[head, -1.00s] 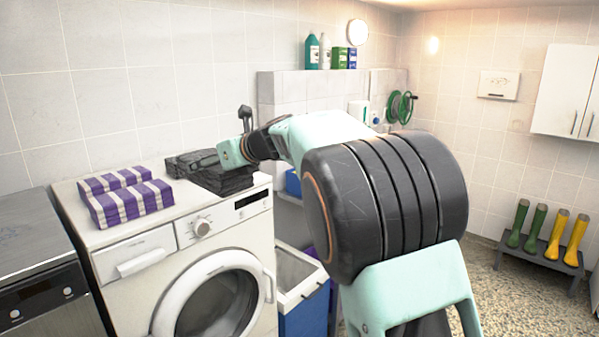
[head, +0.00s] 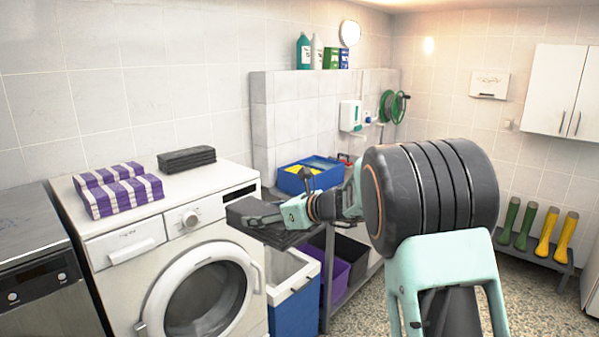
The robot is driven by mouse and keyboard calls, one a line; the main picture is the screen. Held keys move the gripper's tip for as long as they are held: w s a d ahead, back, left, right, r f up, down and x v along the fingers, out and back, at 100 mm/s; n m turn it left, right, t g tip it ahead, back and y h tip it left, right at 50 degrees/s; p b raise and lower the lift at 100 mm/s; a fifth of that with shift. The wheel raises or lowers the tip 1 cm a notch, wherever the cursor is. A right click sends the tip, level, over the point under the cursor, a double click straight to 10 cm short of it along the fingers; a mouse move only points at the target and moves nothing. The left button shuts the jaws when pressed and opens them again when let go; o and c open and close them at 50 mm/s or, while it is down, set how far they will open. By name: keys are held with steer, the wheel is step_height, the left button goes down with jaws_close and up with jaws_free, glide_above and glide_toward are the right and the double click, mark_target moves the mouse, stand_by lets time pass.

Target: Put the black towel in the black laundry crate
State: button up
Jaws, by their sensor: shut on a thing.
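My gripper (head: 258,217) is shut on a folded black towel (head: 272,236). It holds the towel in the air off the right edge of the washing machine, above a blue bin with a white rim. My gripper and arm hide part of the towel. A second folded black towel (head: 187,160) lies on top of the washing machine at the back. The black laundry crate (head: 352,254) is low down, right of the purple crate and partly hidden behind my arm.
Purple-and-white striped towels (head: 125,197) lie on the washing machine (head: 210,212). The blue bin (head: 293,312) and a purple crate (head: 338,275) stand left of the black crate. A blue tray (head: 310,178) with yellow contents sits above, behind my arm.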

steer(key=s+d+f+g, duration=0.1)
steer(key=s+d+f, duration=0.3)
steer(key=d+f, duration=0.3)
steer(key=s+d+f, duration=0.4)
steer(key=d+f, duration=0.2)
steer(key=d, duration=0.2)
steer(key=s+d+f, duration=0.5)
steer(key=s+d, duration=0.2)
steer(key=s, duration=0.5)
steer(key=shift+d+f+n+t, duration=0.2)
steer(key=shift+d+n+t, duration=0.1)
steer(key=shift+d, duration=0.1)
steer(key=shift+w, duration=0.1)
